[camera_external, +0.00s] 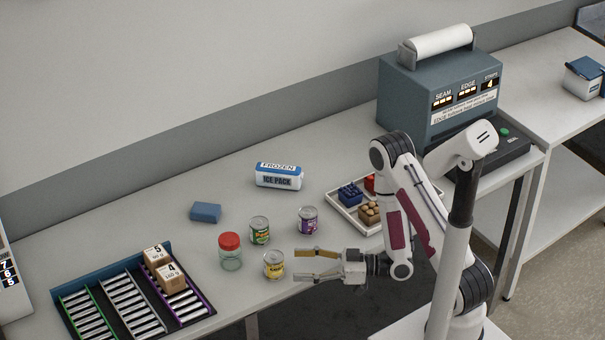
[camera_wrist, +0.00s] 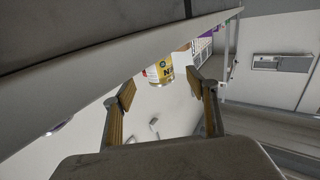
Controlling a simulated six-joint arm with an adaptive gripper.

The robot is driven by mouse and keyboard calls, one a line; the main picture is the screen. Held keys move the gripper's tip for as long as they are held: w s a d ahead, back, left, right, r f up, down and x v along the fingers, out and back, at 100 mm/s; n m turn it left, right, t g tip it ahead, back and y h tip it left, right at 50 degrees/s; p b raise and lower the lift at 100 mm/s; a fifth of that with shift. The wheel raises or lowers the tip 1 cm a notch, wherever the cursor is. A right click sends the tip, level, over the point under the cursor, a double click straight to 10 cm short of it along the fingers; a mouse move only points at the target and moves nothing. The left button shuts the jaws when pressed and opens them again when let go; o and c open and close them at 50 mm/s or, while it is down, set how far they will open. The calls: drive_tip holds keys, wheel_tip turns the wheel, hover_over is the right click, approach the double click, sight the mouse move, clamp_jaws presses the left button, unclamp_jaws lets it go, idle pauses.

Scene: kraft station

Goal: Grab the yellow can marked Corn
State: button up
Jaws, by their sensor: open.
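The yellow can (camera_external: 273,265) stands upright near the front edge of the table, its label too small to read fully. My gripper (camera_external: 305,263) is open and empty, just right of the can, with its fingers pointing left toward it. In the wrist view the yellow can (camera_wrist: 160,72) shows ahead, between and beyond the two tan fingertips of my gripper (camera_wrist: 163,92). The fingers look apart from the can.
A jar with a red lid (camera_external: 231,252), a green-labelled can (camera_external: 260,230) and a purple can (camera_external: 308,220) stand close by. A roller rack (camera_external: 95,290) is at left.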

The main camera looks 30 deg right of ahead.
sight(274, 265)
drive_tip(key=shift+a, duration=0.15)
drive_tip(key=shift+x, duration=1.15)
drive_tip(key=shift+w, duration=0.1)
drive_tip(key=shift+x, duration=2.55)
drive_tip(key=shift+r, duration=0.1)
drive_tip(key=c, duration=1.3)
